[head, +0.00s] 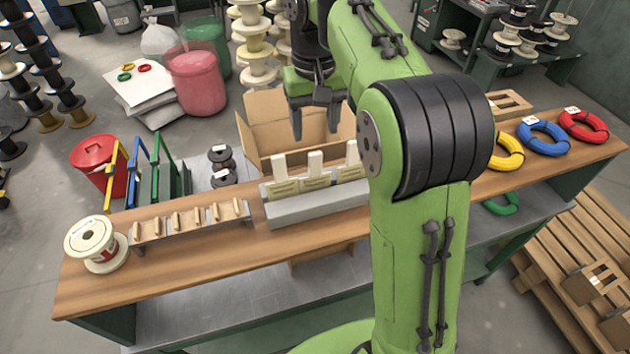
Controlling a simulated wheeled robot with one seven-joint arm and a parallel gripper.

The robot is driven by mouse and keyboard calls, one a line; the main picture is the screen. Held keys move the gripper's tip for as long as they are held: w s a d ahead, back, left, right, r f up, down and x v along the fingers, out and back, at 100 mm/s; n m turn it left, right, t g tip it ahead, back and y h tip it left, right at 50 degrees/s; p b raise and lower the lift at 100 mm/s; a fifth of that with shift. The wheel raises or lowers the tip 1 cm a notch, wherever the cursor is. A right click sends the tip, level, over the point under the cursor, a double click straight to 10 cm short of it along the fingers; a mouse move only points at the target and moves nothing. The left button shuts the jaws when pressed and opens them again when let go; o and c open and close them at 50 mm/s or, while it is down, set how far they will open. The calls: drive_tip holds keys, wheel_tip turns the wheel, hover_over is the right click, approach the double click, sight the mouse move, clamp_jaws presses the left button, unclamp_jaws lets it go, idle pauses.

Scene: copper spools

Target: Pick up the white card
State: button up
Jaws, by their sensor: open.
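Three upright off-white card-like pieces stand in a row in a grey holder (318,204) on the wooden bench: a left one (280,166), a middle one (315,161) and a right one (352,154). Each rises behind a wider cream label. I cannot tell which of them the task's white card is. The right end of the row is partly hidden by my arm. My gripper (315,125) is open and empty, with its fingers pointing down. In the picture it shows just above the middle piece, in front of an open cardboard box.
The open cardboard box (262,112) is behind the holder. A rack with wooden pegs (190,219) and a white spool (95,244) stand on the left. Yellow, blue (543,137) and red coils (583,125) lie on the right. The front strip of the bench (220,262) is clear.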

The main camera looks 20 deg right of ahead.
sight(316, 153)
drive_tip(key=f+b, duration=0.2)
drive_tip(key=f, duration=0.3)
drive_tip(key=shift+s+f, duration=0.2)
drive_tip(key=shift+w, duration=0.1)
drive_tip(key=shift+c, duration=0.2)
clamp_jaws()
